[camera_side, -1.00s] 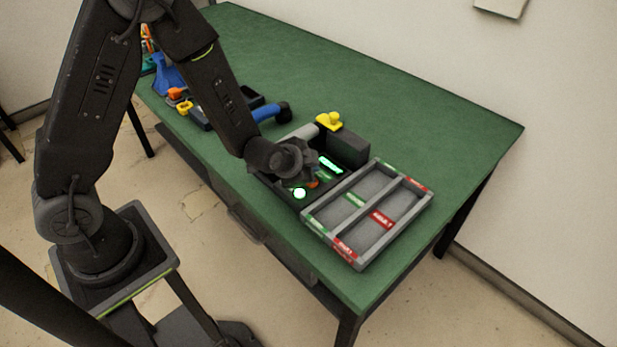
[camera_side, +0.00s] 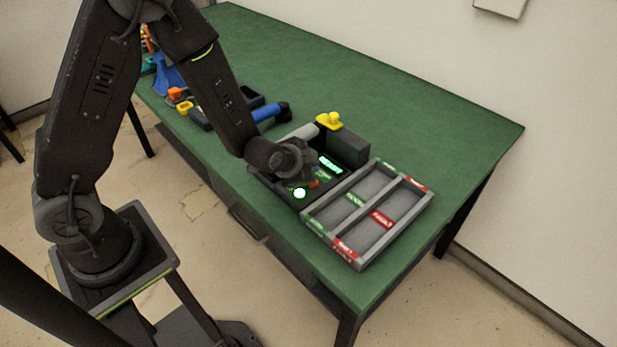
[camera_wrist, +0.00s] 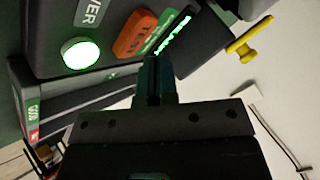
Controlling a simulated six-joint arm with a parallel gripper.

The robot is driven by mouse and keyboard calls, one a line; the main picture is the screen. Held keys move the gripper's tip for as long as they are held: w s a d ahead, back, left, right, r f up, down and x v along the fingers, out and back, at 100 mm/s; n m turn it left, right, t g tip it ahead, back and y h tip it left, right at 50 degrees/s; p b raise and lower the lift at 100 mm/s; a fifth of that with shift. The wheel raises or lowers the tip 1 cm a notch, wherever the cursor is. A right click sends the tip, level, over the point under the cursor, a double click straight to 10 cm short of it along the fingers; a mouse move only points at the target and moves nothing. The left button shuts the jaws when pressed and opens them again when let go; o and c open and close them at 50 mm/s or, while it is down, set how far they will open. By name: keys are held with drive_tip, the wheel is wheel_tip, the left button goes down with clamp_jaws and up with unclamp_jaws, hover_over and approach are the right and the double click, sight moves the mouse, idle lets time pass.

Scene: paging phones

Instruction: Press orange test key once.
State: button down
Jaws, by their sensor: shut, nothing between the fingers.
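The orange test key (camera_wrist: 133,36) is on the top of a dark test unit in the wrist view, with part of the word TEST readable on it. It also shows as a small orange patch in the side view (camera_side: 314,183). My gripper (camera_wrist: 154,68) is shut and empty. Its fingertips appear just beside the key's near right end in the wrist view; I cannot tell whether they touch it. In the side view my wrist hangs over the unit and hides part of its panel.
A round lit green-white lamp (camera_side: 300,193) and a green lit display (camera_side: 330,164) are on the unit. A two-lane grey tray (camera_side: 327,222) with green and red labels stands right of it. A yellow knob (camera_side: 328,121) is behind. Blue tools lie left. The table's far right is clear.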

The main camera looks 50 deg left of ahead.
drive_tip(key=shift+f, duration=0.1)
idle(0.7)
drive_tip(key=shift+f, duration=0.3)
drive_tip(key=shift+f, duration=0.5)
idle(0.7)
drive_tip(key=shift+r, duration=0.9)
drive_tip(key=shift+r, duration=2.55)
